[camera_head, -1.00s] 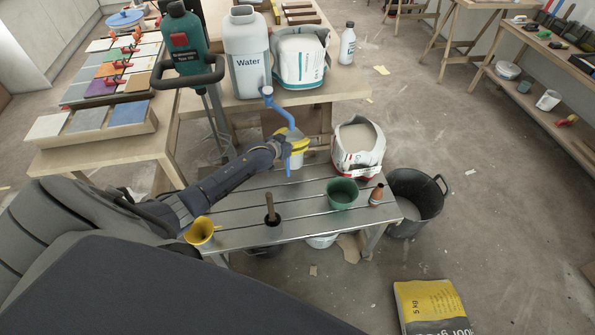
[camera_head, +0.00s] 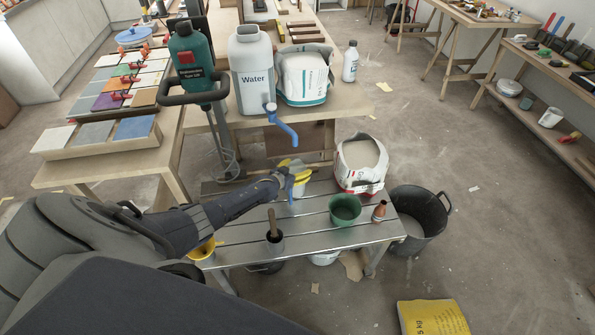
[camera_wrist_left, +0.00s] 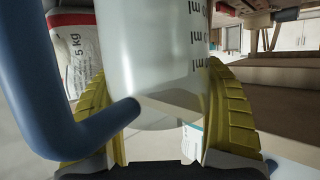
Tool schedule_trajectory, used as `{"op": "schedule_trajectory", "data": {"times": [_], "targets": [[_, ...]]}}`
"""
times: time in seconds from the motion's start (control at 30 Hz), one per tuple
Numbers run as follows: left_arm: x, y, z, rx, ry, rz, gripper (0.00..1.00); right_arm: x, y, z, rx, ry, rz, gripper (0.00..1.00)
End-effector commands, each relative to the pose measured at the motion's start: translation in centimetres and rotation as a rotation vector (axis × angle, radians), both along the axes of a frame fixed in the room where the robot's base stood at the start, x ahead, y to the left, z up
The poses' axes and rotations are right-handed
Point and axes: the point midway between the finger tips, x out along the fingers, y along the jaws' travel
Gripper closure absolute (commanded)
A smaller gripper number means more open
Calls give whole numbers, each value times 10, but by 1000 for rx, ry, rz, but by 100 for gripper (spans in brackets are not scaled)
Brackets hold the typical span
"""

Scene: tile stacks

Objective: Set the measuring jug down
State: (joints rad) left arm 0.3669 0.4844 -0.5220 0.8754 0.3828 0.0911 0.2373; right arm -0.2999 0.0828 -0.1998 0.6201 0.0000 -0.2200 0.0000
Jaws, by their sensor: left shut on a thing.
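The measuring jug (camera_head: 299,189) is clear, with dark scale marks visible in the left wrist view (camera_wrist_left: 165,60). A blue handle (camera_wrist_left: 40,95) curves along its left side in that view. My left gripper (camera_head: 290,174) is shut on the jug, with a yellow finger on each side of its lower part. The jug is upright over the far part of the slatted metal bench (camera_head: 318,232). I cannot tell whether its base touches the bench. My right gripper is not in view.
A black bucket (camera_head: 420,218) is right.

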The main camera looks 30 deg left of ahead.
Motion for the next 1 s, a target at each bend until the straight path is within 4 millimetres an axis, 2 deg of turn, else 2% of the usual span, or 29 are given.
{"op": "schedule_trajectory", "data": {"times": [0.6, 0.63, 0.83, 1.0], "targets": [[0, 0, -9, 0, -1, 1, 73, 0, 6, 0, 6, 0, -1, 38], [0, 0, -9, 0, -1, 0, 23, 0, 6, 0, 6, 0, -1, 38], [0, 1, -9, 0, 0, 0, 0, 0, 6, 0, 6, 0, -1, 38], [0, 1, -9, 0, 0, 0, 0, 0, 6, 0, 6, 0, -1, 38]]}}
